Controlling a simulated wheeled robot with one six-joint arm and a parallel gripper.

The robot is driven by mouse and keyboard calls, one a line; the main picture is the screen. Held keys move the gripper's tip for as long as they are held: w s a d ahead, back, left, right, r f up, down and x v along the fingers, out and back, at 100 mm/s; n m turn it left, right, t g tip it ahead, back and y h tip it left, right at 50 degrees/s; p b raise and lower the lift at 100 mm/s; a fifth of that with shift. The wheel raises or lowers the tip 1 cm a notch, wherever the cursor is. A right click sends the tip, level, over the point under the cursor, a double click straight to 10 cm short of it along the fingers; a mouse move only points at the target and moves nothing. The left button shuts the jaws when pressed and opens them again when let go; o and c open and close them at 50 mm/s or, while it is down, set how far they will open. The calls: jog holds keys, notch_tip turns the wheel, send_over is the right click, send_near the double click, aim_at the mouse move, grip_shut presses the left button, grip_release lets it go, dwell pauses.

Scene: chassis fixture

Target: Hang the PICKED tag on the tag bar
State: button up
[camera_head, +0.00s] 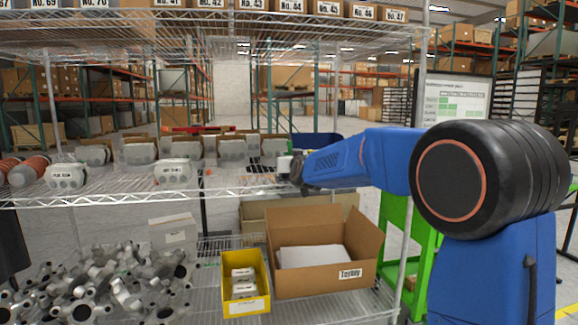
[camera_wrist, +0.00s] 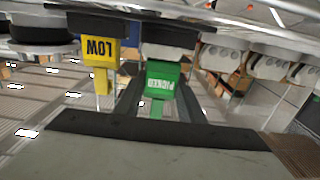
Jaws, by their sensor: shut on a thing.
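The green PICKED tag (camera_wrist: 160,82) shows in the wrist view between the dark fingers of my gripper (camera_wrist: 160,98). Its lettering appears upside down, and a dark block sits at its upper end in the picture. My gripper is shut on the tag. A yellow LOW tag (camera_wrist: 99,52) is just left of it, below another dark block. In the head view my gripper (camera_head: 296,170) is at the right of the middle wire shelf; the tag cannot be made out there. I cannot clearly pick out the tag bar, nor tell whether the PICKED tag touches it.
The middle wire shelf (camera_head: 130,196) holds several grey housings (camera_head: 172,172). Below are a pile of metal castings (camera_head: 110,285), a yellow bin (camera_head: 246,306) and an open cardboard box (camera_head: 320,283). A rack post (camera_head: 410,180) stands behind my arm.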

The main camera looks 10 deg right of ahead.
jog(key=shift+s, duration=0.1)
jog(key=s, duration=0.8)
dwell(0.3)
jog(key=shift+w, duration=0.1)
